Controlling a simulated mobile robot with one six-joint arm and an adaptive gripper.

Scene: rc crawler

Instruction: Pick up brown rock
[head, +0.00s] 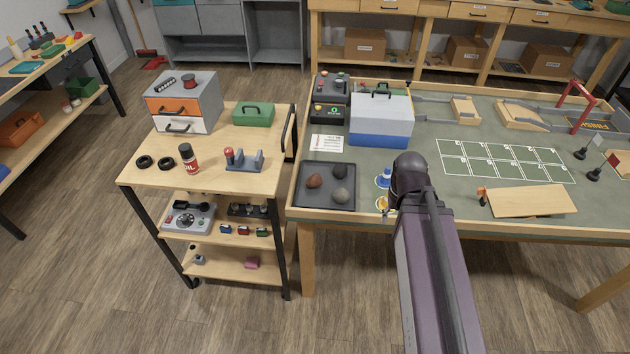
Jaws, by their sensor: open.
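The brown rock (314,181) lies on the left side of a dark square tray (314,202) at the near left corner of the green-topped table. Two grey rocks share the tray: a darker one (339,171) behind and a lighter one (341,196) in front, both to the right of the brown rock and apart from it. My arm (432,260) reaches up from the bottom, its dark end joint (409,174) right of the tray. My gripper cannot be made out; it seems hidden by the arm. Nothing covers the brown rock.
A blue cone (384,178) and a yellow object (381,203) stand between tray and arm. A grey-blue toolbox (381,121) stands behind. A wooden ramp (528,201) lies to the right. A wooden cart (215,176) with a spray can (188,158) stands left.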

